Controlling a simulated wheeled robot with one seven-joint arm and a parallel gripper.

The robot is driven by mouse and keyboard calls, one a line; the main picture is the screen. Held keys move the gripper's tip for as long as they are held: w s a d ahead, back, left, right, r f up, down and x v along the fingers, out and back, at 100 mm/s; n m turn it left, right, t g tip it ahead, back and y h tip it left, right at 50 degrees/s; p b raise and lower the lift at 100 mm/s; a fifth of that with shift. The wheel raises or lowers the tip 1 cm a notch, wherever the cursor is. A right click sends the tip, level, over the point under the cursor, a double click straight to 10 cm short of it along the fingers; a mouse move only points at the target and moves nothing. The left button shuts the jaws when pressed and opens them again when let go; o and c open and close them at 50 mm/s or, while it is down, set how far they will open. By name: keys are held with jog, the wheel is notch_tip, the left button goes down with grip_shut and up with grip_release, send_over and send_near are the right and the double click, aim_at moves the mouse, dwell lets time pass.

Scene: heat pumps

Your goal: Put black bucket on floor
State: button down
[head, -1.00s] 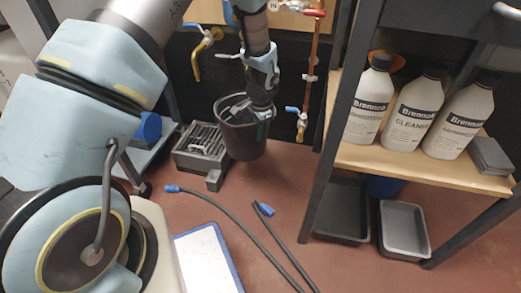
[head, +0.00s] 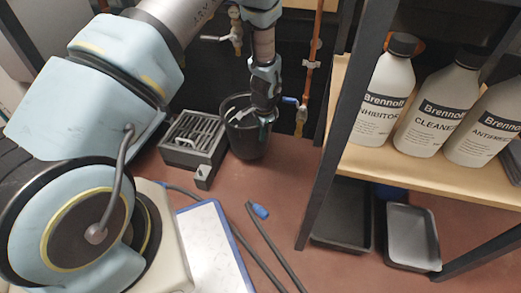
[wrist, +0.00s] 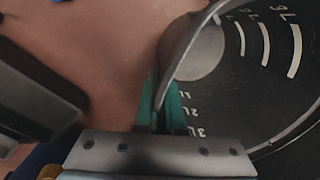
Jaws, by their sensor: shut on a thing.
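The black bucket (head: 246,140) hangs upright from my gripper (head: 264,116) in the head view, low near the floor (head: 215,200) by the back wall. I cannot tell whether its base touches the floor. In the wrist view, my gripper's green fingers (wrist: 168,100) are shut on the bucket's wall at the rim. The bucket's dark inside (wrist: 240,95) shows white litre marks and a lighter grey bottom. Its far side is out of that view.
A grey slatted metal box (head: 194,138) stands just left of the bucket. A copper pipe with valves (head: 302,112) runs down the wall to the right. Hoses (head: 272,250) and a white blue-edged panel (head: 213,250) lie in front. A shelf with bottles (head: 432,115) stands right, above trays (head: 412,235).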

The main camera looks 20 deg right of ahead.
jog(key=shift+f+b, duration=0.95)
jog(key=shift+f, duration=2)
jog(key=shift+f, duration=0.1)
jog(key=c, duration=1)
grip_release()
